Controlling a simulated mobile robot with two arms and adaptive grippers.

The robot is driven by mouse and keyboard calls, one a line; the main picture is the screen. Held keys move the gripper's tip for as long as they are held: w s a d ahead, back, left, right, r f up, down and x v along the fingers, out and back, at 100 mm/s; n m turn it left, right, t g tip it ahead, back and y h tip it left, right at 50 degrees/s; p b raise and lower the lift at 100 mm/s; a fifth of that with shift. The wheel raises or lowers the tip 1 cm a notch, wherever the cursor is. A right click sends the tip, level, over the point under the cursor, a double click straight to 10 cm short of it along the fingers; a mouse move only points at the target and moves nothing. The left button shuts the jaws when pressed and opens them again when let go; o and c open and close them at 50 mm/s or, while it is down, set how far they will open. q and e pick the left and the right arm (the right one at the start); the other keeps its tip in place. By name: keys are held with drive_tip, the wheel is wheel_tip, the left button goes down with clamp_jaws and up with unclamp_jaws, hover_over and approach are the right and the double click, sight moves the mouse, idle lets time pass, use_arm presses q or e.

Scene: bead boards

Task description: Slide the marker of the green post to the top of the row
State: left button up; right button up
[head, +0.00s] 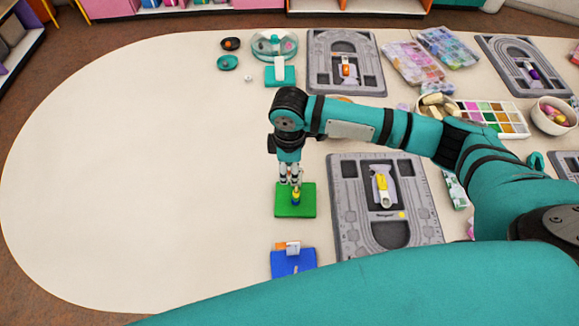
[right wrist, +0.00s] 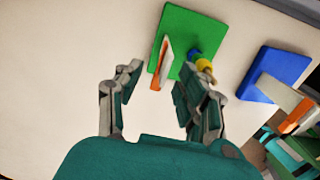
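The green post's square green base (head: 306,209) lies on the table in the head view, below my right gripper (head: 290,176). In the right wrist view the green base (right wrist: 181,26) shows at the top. A thin white and orange upright piece (right wrist: 164,62) stands at its near edge. A yellow and blue piece (right wrist: 203,63) is at its right, close to my right finger. My right gripper (right wrist: 158,88) is open, with its fingers apart and the upright piece in line with the gap. I cannot tell which piece is the marker or whether a finger touches it. My left gripper is not in view.
A blue base (head: 293,265) with a white and orange piece stands nearer. A teal base (head: 280,76) stands at the back. Grey bead boards (head: 433,226) lie to the right, with bead trays (head: 513,124) and a bowl (head: 541,124). The table's left side (head: 120,170) is clear.

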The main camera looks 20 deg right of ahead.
sight(289, 172)
wheel_tip(289, 172, up, 12)
idle(0.4)
